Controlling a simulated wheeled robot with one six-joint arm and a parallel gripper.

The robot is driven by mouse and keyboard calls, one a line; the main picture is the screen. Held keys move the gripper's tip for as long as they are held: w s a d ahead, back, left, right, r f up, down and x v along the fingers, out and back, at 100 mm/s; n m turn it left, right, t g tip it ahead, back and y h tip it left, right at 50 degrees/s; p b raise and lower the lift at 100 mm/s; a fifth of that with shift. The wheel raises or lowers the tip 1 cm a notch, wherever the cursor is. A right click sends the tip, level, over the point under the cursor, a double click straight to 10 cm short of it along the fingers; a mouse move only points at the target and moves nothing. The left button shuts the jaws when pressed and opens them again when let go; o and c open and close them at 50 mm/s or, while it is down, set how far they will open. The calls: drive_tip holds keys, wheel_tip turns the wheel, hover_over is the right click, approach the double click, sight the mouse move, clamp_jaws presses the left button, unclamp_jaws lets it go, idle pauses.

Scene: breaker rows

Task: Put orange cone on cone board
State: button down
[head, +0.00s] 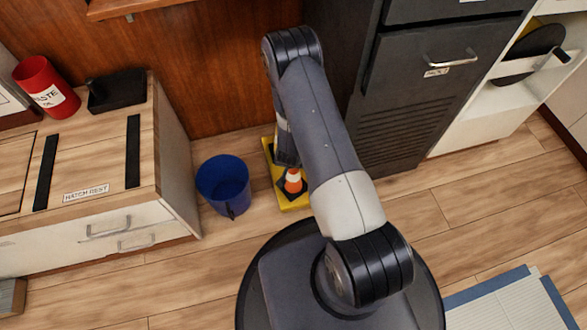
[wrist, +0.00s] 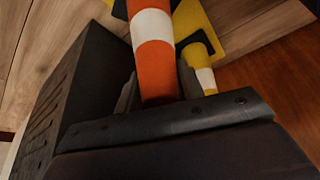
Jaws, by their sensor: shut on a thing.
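The orange cone (head: 293,185) has a white band and a dark base. In the head view it is over the yellow cone board (head: 292,206), near its front end. I cannot tell whether its base touches the board. In the wrist view the cone (wrist: 153,58) stands between the two fingers of my gripper (wrist: 158,92), which is shut on it. The yellow board with black patches shows beyond it (wrist: 196,20). A yellow cone with a white band (wrist: 206,80) is just right of the held cone. In the head view my arm hides part of the board.
A blue bin (head: 222,180) stands on the floor close left of the board. A dark cabinet (head: 425,95) rises to the right and a wooden panel (head: 200,70) behind. A wooden-topped counter (head: 95,150) is at left. Open floor (head: 430,225) lies right, and a blue-edged mat (head: 505,300) lower right.

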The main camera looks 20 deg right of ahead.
wheel_tip(320, 180, down, 2)
drive_tip(key=shift+f+b, duration=0.1)
drive_tip(key=shift+b, duration=0.2)
drive_tip(key=c, duration=0.9)
unclamp_jaws()
drive_tip(key=p+v, duration=0.4)
drive_tip(key=v, duration=0.8)
